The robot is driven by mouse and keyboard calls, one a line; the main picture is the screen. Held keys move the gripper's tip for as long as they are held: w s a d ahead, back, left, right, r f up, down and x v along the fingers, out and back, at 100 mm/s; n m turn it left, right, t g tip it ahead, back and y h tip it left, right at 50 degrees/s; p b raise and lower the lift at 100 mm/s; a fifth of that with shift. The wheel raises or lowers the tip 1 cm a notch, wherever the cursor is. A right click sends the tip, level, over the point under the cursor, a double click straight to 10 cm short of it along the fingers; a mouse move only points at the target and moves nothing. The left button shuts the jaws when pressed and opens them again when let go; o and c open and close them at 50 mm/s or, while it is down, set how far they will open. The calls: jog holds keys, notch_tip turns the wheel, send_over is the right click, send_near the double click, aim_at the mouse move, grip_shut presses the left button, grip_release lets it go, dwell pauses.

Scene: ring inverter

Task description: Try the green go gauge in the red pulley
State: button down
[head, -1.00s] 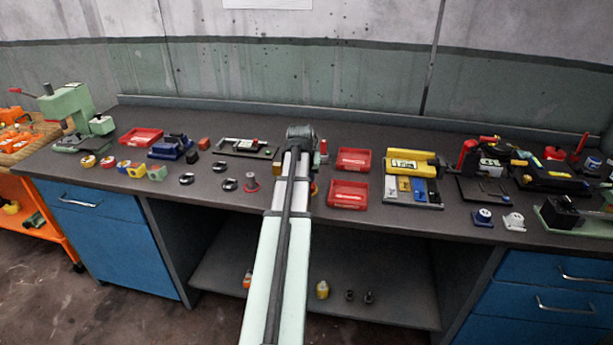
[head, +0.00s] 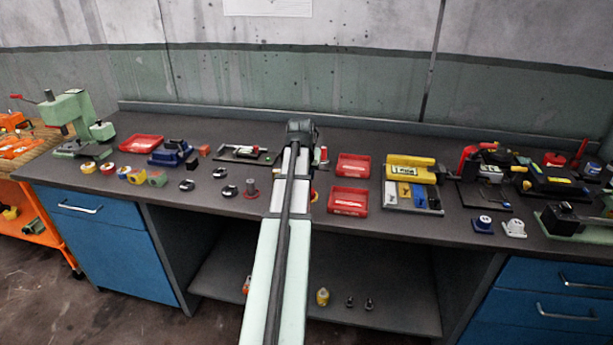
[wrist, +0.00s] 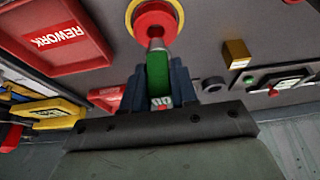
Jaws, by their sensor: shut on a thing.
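The red pulley (wrist: 154,22) shows at the top of the wrist view, with a yellow rim and a dark centre. My gripper (wrist: 160,80) is shut on the green go gauge (wrist: 158,72). The gauge has a green handle and a grey tapered tip that points toward the pulley's centre. The tip overlaps the pulley's lower part in the picture; I cannot tell whether it is in the bore. In the head view my arm hides the gripper and gauge; a bit of red and yellow shows just right of the arm.
A red REWORK tray (wrist: 55,37) lies left of the pulley in the wrist view. A small brass-coloured block (wrist: 236,52) is to the right. In the head view, two red trays (head: 349,209) and a yellow-topped gauge stand (head: 408,171) are right of my arm.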

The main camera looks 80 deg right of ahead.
jog(key=shift+r, duration=1.55)
